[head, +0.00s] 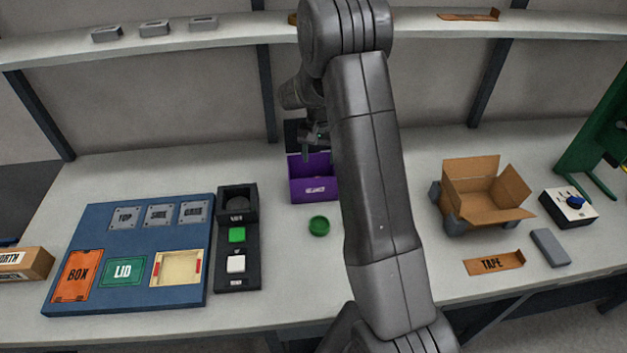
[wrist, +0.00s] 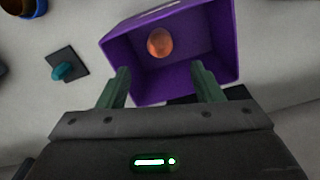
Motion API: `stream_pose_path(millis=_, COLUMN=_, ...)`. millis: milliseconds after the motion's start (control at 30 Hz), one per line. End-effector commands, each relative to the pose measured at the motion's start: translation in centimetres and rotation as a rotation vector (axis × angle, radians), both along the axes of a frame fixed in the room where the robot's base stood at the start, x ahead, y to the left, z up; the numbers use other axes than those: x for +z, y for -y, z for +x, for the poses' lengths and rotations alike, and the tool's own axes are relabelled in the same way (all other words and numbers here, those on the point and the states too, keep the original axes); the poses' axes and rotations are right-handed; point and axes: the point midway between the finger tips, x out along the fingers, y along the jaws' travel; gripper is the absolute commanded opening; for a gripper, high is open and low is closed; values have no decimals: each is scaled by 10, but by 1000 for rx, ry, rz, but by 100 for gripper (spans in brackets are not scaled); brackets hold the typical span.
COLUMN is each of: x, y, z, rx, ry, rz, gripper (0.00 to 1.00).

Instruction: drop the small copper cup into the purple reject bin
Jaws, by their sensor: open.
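The purple reject bin (head: 312,188) stands on the bench behind my arm, its right part hidden by the arm in the head view. It also shows in the wrist view (wrist: 222,84), with its opening toward the camera. A small round copper cup (wrist: 160,42) lies inside the bin, apart from my fingers. My gripper (wrist: 160,82) is open and empty, its two green fingers spread over the near edge of the bin. In the head view my gripper (head: 310,148) is above the back of the bin, partly hidden by my arm.
A green round dish (head: 319,226) sits in front of the bin. A blue board (head: 130,255) and a dark button panel (head: 237,255) lie left. A shelf (head: 230,35) runs along the back.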

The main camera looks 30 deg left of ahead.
Motion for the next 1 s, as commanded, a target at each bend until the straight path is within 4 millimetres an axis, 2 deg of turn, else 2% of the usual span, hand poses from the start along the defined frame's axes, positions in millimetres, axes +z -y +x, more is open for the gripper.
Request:
stream_pose_path(millis=300, x=73, y=-1, z=0, rx=0, ry=4, rz=4, gripper=60)
stream_pose_path(millis=500, x=107, y=-1, z=1, rx=0, ry=2, rz=2, gripper=60)
stream_pose_path(millis=700, x=121, y=0, z=0, rx=0, ry=0, rz=0, gripper=60)
stream_pose_path(millis=1000, x=120, y=0, z=0, rx=0, ry=-1, rz=0, gripper=60)
